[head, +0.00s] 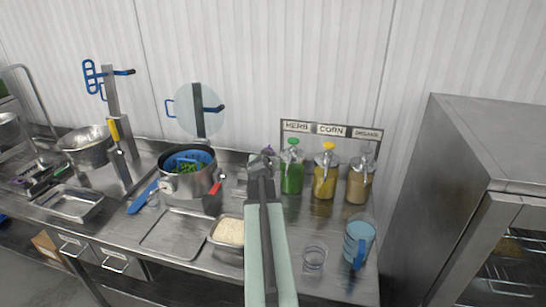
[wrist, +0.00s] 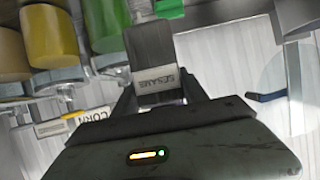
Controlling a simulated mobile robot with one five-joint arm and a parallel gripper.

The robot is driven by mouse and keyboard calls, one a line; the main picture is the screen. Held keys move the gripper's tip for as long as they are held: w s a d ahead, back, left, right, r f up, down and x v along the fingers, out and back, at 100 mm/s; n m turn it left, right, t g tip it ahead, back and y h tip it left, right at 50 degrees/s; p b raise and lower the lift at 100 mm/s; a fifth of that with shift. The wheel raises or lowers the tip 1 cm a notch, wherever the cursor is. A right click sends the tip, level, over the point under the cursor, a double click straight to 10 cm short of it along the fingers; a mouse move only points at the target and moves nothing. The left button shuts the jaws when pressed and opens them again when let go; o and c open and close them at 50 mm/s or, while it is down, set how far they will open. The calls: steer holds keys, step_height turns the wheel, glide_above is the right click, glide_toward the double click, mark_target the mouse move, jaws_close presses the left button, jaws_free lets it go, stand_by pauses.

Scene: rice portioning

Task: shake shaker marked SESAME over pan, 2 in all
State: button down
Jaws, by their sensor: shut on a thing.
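My gripper (head: 262,172) is shut on a dark shaker (wrist: 153,50) with a white label reading SESAME (wrist: 157,78), which looks upside down in the wrist view. In the head view the shaker is small and hard to tell from my gripper. My gripper is raised above the back of the counter, just left of the pump bottles. A steel pan (head: 226,243) filled with white rice stands on the counter, left of my forearm and nearer than my gripper. The shaker is not over this pan.
Green (head: 291,172), yellow (head: 324,180) and brown (head: 359,183) pump bottles stand below a HERB, CORN sign (head: 331,129). A pot (head: 190,187) with green contents stands left. A clear cup (head: 314,257) and blue jug (head: 358,242) stand right. A flat tray (head: 172,236) is empty.

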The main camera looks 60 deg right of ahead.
steer(key=w+a+f+m+t+y+b, duration=0.1)
steer(key=w+a+f+y, duration=0.1)
steer(key=a, duration=0.6)
steer(key=w+a+f+t+y+b, duration=0.1)
steer(key=w+a+f+y+b, duration=0.1)
steer(key=a+f+y, duration=0.3)
steer(key=w+a+f+m+t+y+b, duration=0.1)
steer(key=w+a+f+y, duration=0.1)
steer(key=a, duration=1)
step_height(320, 180, down, 2)
steer(key=shift+w+f+m+y, duration=0.15)
steer(key=shift+w+m+y, duration=0.2)
steer(key=shift+y, duration=0.55)
steer(key=shift+a, duration=0.1)
